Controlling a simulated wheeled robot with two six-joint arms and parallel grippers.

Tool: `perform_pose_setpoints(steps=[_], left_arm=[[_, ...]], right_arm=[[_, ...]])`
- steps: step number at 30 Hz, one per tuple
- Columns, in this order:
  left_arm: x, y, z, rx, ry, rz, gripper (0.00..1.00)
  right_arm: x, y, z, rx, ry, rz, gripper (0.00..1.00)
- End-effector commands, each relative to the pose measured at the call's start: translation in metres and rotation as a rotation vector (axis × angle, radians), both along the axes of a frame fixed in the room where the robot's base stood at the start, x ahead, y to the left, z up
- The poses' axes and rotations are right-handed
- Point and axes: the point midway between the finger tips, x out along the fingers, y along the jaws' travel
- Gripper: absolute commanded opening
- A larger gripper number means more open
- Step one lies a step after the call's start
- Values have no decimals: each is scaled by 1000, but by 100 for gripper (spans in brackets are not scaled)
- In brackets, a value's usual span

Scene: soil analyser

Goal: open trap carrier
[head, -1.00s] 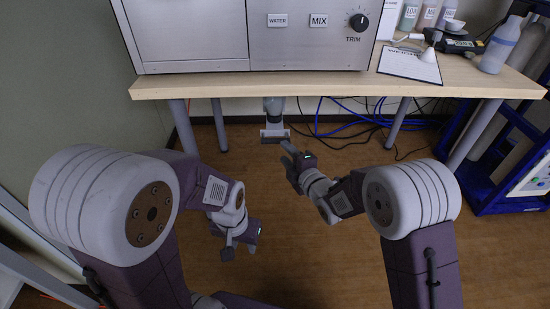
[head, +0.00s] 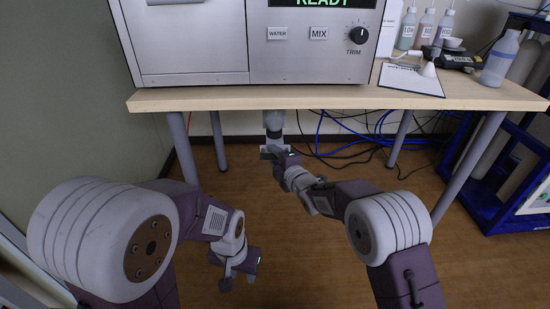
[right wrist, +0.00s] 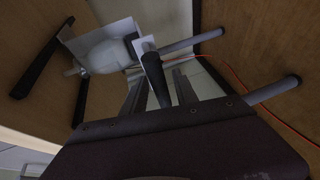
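The trap carrier hangs under the bench; its grey body (head: 273,121) shows in the head view, its lower part partly covered by my right gripper (head: 276,155). In the right wrist view it is a pale rounded trap (right wrist: 108,57) beside light plates, with a black handle (right wrist: 155,78) pointing towards me. My right gripper (right wrist: 158,93) is open, its two fingers on either side of this handle with some gap showing. My left gripper (head: 253,263) hangs low over the floor, away from the carrier; its fingers are too small to read.
The bench (head: 330,97) stands above, carrying the analyser (head: 250,50) with a READY display. Bench legs (head: 470,150) stand around the carrier. Blue and black cables (head: 350,135) lie behind at right. A blue rack (head: 500,165) stands far right. The middle floor is clear.

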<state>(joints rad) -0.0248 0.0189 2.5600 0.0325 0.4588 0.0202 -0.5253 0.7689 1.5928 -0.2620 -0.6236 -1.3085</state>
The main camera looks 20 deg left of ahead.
Motion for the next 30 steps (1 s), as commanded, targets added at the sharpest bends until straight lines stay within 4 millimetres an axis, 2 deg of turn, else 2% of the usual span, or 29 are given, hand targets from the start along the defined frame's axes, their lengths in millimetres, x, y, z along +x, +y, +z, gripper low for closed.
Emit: perform_pose_setpoints(steps=[1,3,30], left_arm=[[0,0,0,0,0,0,36],[0,0,0,0,0,0,36],[0,0,0,0,0,0,36]], right_arm=[[0,0,0,0,0,0,17],[0,0,0,0,0,0,0],[0,0,0,0,0,0,0]])
